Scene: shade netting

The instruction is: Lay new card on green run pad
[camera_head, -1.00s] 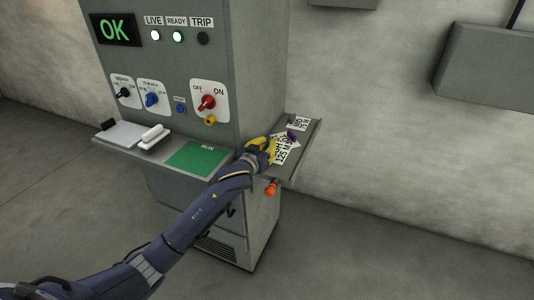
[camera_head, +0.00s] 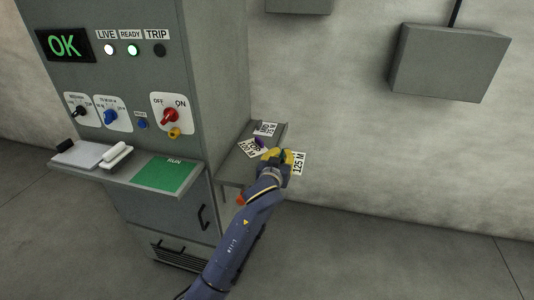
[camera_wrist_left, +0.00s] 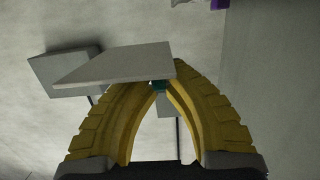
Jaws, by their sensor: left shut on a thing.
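My left gripper (camera_head: 286,156), with yellow fingers, is shut on a white card marked 125 M (camera_head: 299,164). It holds the card up at the right edge of the side shelf (camera_head: 236,168). In the left wrist view the card (camera_wrist_left: 115,64) shows as a plain grey plate across the tips of the yellow fingers (camera_wrist_left: 163,82). The green run pad (camera_head: 165,176), labelled RUN, lies bare on the cabinet's front ledge, left of the gripper. My right gripper is not in view.
Two other cards, one marked 75 M (camera_head: 266,128) and one marked 100 M (camera_head: 250,149), lie on the side shelf near a small purple object (camera_head: 259,142). A white pad (camera_head: 82,153) and a white block (camera_head: 116,154) sit left on the ledge. The panel has knobs, including a red one (camera_head: 169,116).

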